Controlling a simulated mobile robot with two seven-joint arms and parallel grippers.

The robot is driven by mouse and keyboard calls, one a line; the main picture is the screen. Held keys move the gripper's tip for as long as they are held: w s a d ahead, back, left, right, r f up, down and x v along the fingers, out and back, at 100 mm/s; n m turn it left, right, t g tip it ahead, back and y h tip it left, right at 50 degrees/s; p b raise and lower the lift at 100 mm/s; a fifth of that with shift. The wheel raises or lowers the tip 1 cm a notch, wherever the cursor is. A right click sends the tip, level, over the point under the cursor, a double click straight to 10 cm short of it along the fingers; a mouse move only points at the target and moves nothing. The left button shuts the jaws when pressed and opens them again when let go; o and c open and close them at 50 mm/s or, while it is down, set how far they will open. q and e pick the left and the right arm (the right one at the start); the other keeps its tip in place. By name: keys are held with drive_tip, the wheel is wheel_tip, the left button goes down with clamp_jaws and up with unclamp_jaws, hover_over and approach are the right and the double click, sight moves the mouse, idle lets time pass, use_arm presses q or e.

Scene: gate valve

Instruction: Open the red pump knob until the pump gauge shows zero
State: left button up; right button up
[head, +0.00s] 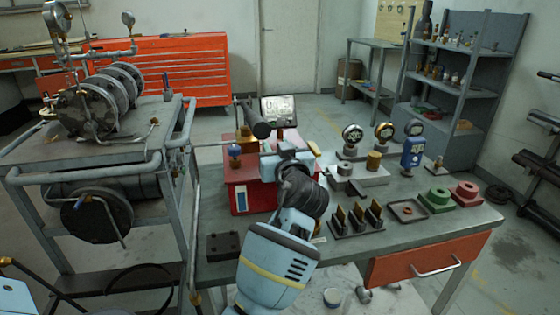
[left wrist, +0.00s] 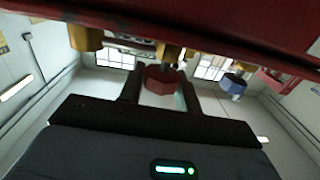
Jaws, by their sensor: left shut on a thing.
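The red pump (head: 240,197) stands on the workbench, partly hidden behind my left arm. A pale rectangular gauge panel (head: 278,109) rises at its back; its reading is too small to make out. In the left wrist view the red knob (left wrist: 160,79) sits between the two fingers of my left gripper (left wrist: 160,88), under the pump's red body edge. The gripper is shut on the knob. In the head view my left gripper (head: 286,155) is at the pump's right side, and hides the knob. My right gripper is not in view.
A blue knob (head: 235,152) is on the pump, left of my gripper; it also shows in the left wrist view (left wrist: 233,84). A dark cylinder (head: 255,122) projects above the pump. Several gauges, blocks and a tray (head: 407,211) crowd the bench to the right. A pipe-railed cart (head: 90,172) stands left.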

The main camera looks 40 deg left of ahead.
use_arm(q)
drive_tip(key=n+g+y+b, duration=0.1)
drive_tip(key=n+g+b, duration=0.1)
drive_tip(key=g+b, duration=0.1)
drive_tip(key=n+g+y+b, duration=0.2)
drive_tip(key=g+b, duration=0.1)
drive_tip(key=shift+f+n, duration=0.2)
drive_tip(key=shift+n, duration=0.1)
drive_tip(key=shift+r+n+g+y+b, duration=0.1)
drive_tip(key=shift+n+g+y+b, duration=0.2)
drive_tip(key=shift+n+g+b, duration=0.6)
drive_tip(key=shift+g, duration=0.5)
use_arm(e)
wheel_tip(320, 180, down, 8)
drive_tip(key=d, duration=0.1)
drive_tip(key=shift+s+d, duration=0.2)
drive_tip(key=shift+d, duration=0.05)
use_arm(q)
drive_tip(key=shift+r, duration=0.1)
drive_tip(key=o, duration=0.9)
drive_tip(key=shift+o, duration=0.3)
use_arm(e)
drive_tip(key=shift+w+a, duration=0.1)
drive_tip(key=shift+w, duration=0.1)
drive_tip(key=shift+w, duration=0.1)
